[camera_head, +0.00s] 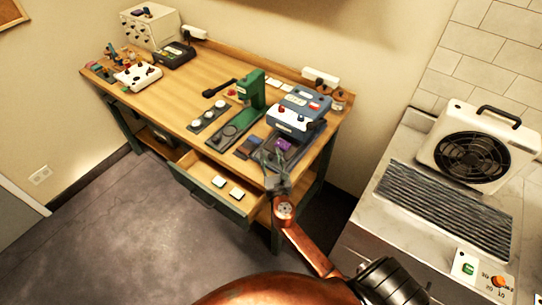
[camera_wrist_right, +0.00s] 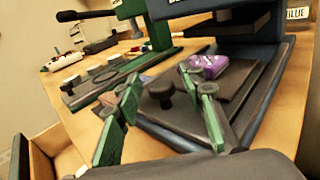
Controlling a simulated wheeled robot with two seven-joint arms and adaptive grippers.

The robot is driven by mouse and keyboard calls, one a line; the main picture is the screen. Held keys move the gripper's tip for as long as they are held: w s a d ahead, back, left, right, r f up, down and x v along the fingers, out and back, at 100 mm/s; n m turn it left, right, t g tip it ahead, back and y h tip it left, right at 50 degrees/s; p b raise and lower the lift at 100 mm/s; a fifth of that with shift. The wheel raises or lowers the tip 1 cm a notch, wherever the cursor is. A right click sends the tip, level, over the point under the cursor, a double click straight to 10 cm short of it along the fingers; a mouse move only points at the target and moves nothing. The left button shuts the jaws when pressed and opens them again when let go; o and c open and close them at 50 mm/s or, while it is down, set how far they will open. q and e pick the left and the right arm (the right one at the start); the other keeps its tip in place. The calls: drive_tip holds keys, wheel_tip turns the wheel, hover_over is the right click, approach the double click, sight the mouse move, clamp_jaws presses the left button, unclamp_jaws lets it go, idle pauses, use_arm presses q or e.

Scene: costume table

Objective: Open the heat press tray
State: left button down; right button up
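The blue heat press (camera_head: 297,112) stands at the right end of the wooden workbench, its dark tray (camera_head: 262,160) at the front under the raised upper part. In the right wrist view the tray (camera_wrist_right: 172,138) is a flat dark plate with a black knob (camera_wrist_right: 161,92) near its front left. A purple item (camera_wrist_right: 208,66) lies on the plate; it also shows in the head view (camera_head: 284,145). My right gripper (camera_head: 274,163) is over the tray front. In the wrist view its green fingers (camera_wrist_right: 168,88) are apart, either side of the knob; contact cannot be told. My left gripper is out of view.
A green lever press (camera_head: 250,95) stands left of the heat press. An open drawer (camera_head: 215,188) with two pale items juts out below the bench front. A counter with a fan unit (camera_head: 472,150) is at the right. Floor in front is clear.

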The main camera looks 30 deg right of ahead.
drive_tip(key=c, duration=0.8)
clamp_jaws()
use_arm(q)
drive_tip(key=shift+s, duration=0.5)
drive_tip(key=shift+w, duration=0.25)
